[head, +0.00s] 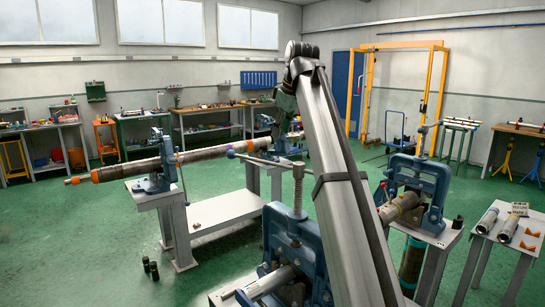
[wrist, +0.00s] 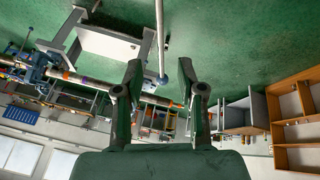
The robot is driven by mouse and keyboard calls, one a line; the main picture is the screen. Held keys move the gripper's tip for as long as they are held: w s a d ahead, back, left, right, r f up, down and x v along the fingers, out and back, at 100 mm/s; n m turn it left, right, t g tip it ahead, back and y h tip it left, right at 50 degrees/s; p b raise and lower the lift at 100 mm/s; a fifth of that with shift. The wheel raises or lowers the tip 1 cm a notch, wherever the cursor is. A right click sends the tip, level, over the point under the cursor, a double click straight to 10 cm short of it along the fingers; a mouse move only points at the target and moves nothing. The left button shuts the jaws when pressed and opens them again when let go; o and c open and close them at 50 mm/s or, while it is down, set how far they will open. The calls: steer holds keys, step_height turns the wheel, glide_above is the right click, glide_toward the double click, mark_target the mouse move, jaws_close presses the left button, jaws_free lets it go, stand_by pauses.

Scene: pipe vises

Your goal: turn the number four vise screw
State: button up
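Several blue pipe vises show in the head view; I can read no numbers, so I cannot tell which is number four. Another vise (head: 421,181) stands at right, and one (head: 154,170) at left grips a long pipe (head: 204,154). My gripper (wrist: 160,75) is open and empty. In the wrist view a grey bar with a bluish ball end (wrist: 162,78) appears between the fingertips; its depth is unclear. My arm hides part of the nearest vise.
A low grey bench (head: 222,211) stands behind the nearest vise. A side table (head: 510,235) with short pipes is at right. Workbenches line the back wall. A yellow gantry frame (head: 436,90) stands at the back right.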

mark_target(273, 163)
steer(key=p+x, duration=0.2)
steer(key=x, duration=0.9)
steer(key=shift+w+a+f, duration=0.1)
steer(key=shift+f, duration=0.3)
steer(key=shift+c, duration=0.3)
jaws_close()
